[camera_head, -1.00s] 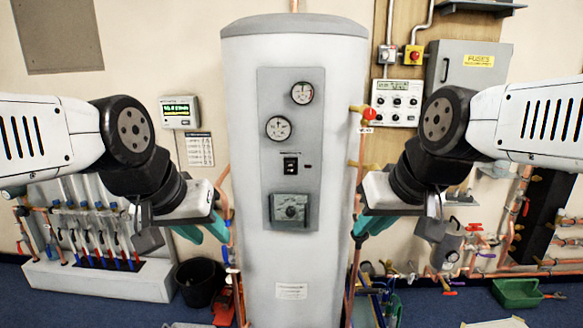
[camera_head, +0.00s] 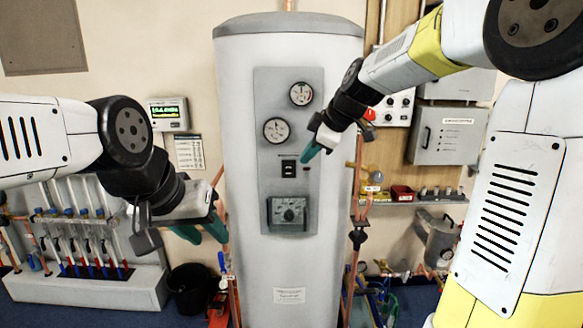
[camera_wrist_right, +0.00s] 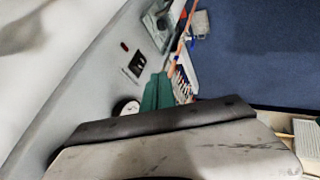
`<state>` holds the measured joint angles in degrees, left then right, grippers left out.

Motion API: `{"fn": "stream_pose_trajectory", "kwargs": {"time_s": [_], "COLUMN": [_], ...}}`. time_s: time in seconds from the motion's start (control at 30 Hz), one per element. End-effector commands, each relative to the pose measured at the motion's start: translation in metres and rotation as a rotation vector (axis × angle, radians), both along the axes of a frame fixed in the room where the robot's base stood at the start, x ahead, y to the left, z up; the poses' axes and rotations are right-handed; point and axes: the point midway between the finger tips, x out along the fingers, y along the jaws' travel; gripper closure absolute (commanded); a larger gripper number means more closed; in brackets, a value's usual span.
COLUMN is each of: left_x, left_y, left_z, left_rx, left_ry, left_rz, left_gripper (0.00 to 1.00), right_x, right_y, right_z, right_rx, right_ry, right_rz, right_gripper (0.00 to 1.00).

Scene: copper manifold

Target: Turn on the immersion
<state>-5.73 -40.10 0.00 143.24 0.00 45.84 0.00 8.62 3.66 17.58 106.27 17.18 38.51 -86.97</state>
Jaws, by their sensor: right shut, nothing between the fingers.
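The black immersion switch (camera_head: 289,168) sits on the grey panel (camera_head: 262,95) on the front of the white cylinder (camera_head: 343,250). Its on or off position is too small to tell. My right gripper (camera_head: 308,153) is shut and empty, its teal fingers just above and right of the switch. In the right wrist view the fingers (camera_wrist_right: 158,92) point past the switch (camera_wrist_right: 137,65), with a small red lamp (camera_wrist_right: 124,46) beyond it. Contact with the panel cannot be told. My left gripper (camera_head: 202,232) is open and empty, left of the cylinder.
Two round gauges (camera_head: 301,94) sit above the switch and a dial box (camera_head: 290,213) below it. Copper pipes with valves (camera_head: 373,188) run right of the cylinder. A black bin (camera_head: 190,287) stands on the floor at left. A grey box (camera_head: 447,135) hangs on the wall.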

Motion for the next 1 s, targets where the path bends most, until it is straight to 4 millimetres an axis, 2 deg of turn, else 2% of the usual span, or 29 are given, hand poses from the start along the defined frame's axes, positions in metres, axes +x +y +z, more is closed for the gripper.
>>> {"fn": "stream_pose_trajectory", "kwargs": {"time_s": [0.27,0.47,0.87,1.0], "left_x": [0.0,0.0,0.0,0.0], "left_y": [0.0,0.0,0.0,0.0], "left_z": [0.0,0.0,0.0,0.0], "left_rx": [0.0,0.0,0.0,0.0], "left_ry": [0.0,0.0,0.0,0.0], "left_rz": [0.0,0.0,0.0,0.0], "left_gripper": [0.64,0.64,0.64,0.64], "right_x": [0.0,0.009,0.05,0.074], "right_y": [0.0,0.008,0.043,0.041], "right_z": [-0.001,-0.017,-0.081,-0.073], "right_rx": [0.0,-0.001,-0.001,0.001], "right_ry": [0.001,0.005,0.004,0.0], "right_rz": [-0.001,-0.001,0.0,-0.004], "right_gripper": [1.0,1.0,1.0,1.0]}}
